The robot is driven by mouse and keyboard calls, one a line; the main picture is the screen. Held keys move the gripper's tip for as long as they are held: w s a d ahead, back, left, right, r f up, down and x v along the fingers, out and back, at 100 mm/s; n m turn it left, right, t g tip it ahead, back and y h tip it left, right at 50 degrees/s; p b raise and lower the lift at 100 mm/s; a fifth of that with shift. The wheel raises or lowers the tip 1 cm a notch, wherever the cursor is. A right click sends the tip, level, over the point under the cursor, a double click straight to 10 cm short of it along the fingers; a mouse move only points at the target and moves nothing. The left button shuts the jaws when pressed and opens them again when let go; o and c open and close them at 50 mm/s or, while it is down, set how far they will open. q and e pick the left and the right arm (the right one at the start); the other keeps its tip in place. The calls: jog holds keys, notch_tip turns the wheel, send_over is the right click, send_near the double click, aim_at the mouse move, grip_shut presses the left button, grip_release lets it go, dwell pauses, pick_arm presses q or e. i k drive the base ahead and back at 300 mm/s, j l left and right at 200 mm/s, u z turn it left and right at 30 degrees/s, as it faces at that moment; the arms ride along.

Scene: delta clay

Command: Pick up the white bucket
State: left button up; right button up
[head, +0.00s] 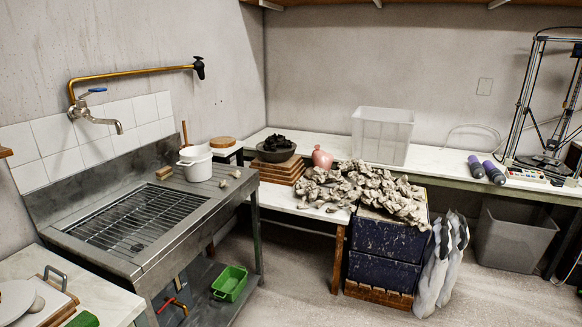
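A small white bucket (195,166) stands upright at the far right end of the metal sink unit (213,195), against the wall side. A wooden stick (184,133) rises from behind it or from inside it; I cannot tell which. Its rim looks uneven, and its contents are not clear. Neither of my grippers shows in the head view.
A wooden block and small clay bits lie beside the bucket. The sink's wire grate (140,220) is bare. A green crate (230,283) sits on the shelf below. A translucent bin (382,136) and a clay heap (365,190) stand right. Floor between is clear.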

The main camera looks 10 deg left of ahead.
aim_at(196, 161)
jog(key=i, duration=0.7)
jog(key=i+u, duration=0.15)
jog(key=i, duration=0.55)
jog(key=i+l+u, duration=0.15)
jog(key=i+u, duration=0.25)
jog(key=i+l+u, duration=1.15)
jog(key=i+l, duration=0.05)
jog(key=l, duration=0.05)
